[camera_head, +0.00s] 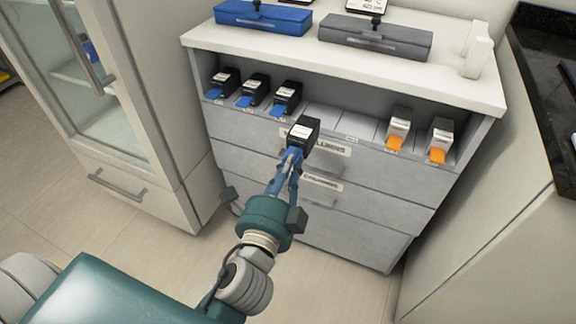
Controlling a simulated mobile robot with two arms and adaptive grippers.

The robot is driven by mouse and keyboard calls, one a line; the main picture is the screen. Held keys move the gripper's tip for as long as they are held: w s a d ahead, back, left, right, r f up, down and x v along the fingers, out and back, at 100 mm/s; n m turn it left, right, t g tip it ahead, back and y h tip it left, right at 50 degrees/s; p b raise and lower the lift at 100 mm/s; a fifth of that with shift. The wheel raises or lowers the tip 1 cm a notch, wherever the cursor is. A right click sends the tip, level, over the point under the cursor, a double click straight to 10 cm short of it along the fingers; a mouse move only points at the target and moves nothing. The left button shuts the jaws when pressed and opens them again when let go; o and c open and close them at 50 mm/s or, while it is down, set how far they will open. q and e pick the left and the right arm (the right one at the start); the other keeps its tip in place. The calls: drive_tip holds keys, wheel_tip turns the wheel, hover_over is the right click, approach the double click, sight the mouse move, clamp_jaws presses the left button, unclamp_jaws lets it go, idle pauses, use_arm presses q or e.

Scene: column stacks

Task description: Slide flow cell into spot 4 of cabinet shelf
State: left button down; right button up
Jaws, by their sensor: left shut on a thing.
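My left gripper (291,163) is shut on a flow cell (304,131), a black box with a white label on top. I hold it in front of the cabinet's upper drawer front, near the lower edge of the open shelf, apart from the shelf as far as I can tell. The cabinet shelf (323,116) has three black boxes with blue fronts on the left: one (222,82), a second (253,89) and a third (286,97). Empty marked spots lie to the right of the third box. My right gripper is not in view.
Two white boxes with orange fronts, one (398,129) and another (440,139), stand at the shelf's right. A blue case (263,18) and a grey case (375,38) lie on the cabinet top. A glass-door cabinet (110,120) stands left; a dark counter (545,85) is right.

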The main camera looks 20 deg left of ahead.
sight(309, 132)
use_arm(q)
drive_tip(key=shift+w+r, duration=0.1)
drive_tip(key=shift+w, duration=1.75)
drive_tip(key=shift+w+d, duration=0.1)
drive_tip(key=shift+w, duration=3.4)
drive_tip(key=shift+w+d, duration=0.1)
drive_tip(key=shift+w, duration=0.8)
drive_tip(key=shift+f, duration=0.25)
drive_tip(key=c, duration=1.7)
unclamp_jaws()
